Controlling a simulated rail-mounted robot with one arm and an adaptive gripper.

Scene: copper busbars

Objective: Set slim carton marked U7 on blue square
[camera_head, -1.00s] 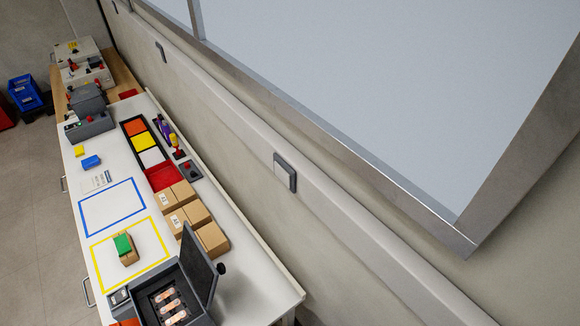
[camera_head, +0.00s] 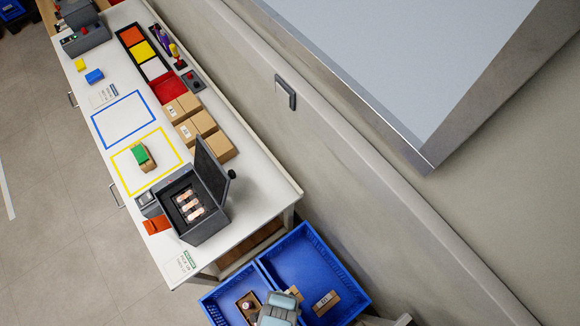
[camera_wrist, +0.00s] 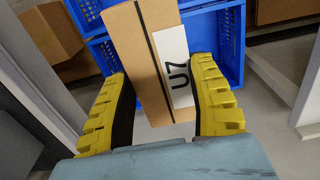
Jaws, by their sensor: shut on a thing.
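The slim carton marked U7 (camera_wrist: 138,58) is brown with a dark stripe and a white label, and stands between the yellow fingers of my gripper (camera_wrist: 163,88), which is shut on it. In the head view my gripper (camera_head: 279,311) is at the bottom edge, over the blue crates; a bit of brown carton shows beside it, mostly hidden. The blue square (camera_head: 123,119) is a blue outline on the white table, far up and left of my gripper. Its inside is empty.
Blue crates (camera_head: 317,265) hold other cartons, one labelled (camera_head: 325,303). On the table, a yellow square (camera_head: 161,178) holds a green-topped block (camera_head: 142,157). An open grey box (camera_head: 200,205) stands near the table's front end. Brown cartons (camera_head: 203,123) line the wall side.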

